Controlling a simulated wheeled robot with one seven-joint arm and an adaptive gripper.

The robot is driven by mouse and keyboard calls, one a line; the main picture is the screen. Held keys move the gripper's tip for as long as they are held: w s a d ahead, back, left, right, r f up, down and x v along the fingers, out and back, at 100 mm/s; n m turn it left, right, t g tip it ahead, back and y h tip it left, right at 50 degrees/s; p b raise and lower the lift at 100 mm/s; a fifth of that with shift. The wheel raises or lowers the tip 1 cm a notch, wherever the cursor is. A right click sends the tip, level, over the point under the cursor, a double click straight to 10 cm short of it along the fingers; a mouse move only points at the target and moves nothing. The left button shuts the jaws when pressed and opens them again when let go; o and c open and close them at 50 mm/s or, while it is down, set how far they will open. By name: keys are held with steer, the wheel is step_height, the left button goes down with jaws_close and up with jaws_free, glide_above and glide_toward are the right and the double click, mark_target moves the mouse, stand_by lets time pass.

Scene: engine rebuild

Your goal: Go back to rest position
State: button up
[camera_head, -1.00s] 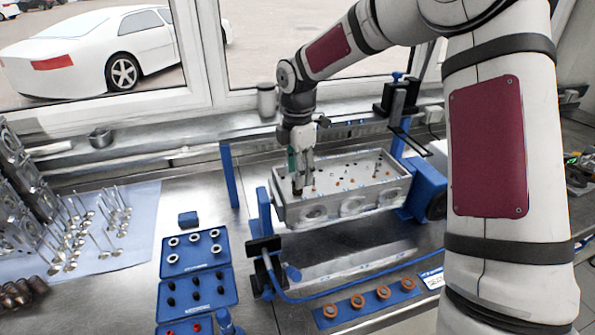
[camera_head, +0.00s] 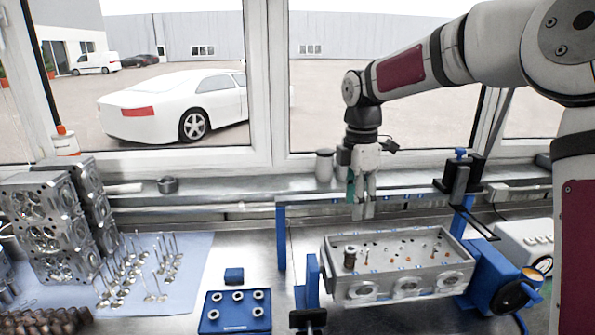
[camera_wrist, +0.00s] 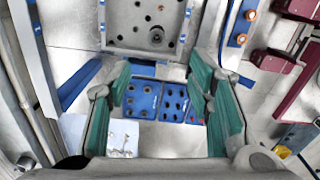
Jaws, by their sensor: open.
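My gripper (camera_head: 362,208) hangs pointing down above the back left part of the engine cylinder head (camera_head: 340,292) in the head view. In the wrist view my gripper (camera_wrist: 162,92) has its green-padded fingers wide apart with nothing between them. The cylinder head (camera_wrist: 122,42) also shows at the top of the wrist view. It sits in a blue stand (camera_head: 493,275). A dark round part (camera_head: 350,257) stands upright at its left end, apart from the fingers.
A blue tray with several rings (camera_head: 236,326) and a small blue block (camera_head: 234,275) lie to the left. Several valves (camera_head: 150,270) stand on a pale mat. Stacked cylinder heads (camera_head: 50,225) are at the far left. A window (camera_head: 270,70) is behind the bench.

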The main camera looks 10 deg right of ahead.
steer(key=s+r+m+t+h+b, duration=0.1)
steer(key=s+r+m, duration=0.2)
steer(key=s+m, duration=0.35)
steer(key=s+r+m+t+h, duration=0.1)
steer(key=s+r+m, duration=0.2)
steer(key=s, duration=0.6)
steer(key=s+f+m+t+y+b, duration=0.1)
steer(key=s+f+m+t+y, duration=0.1)
steer(key=s+m, duration=0.8)
steer(key=shift+s+f+t, duration=0.5)
steer(key=shift+s+t, duration=0.2)
steer(key=shift+s, duration=0.55)
steer(key=shift+d, duration=0.15)
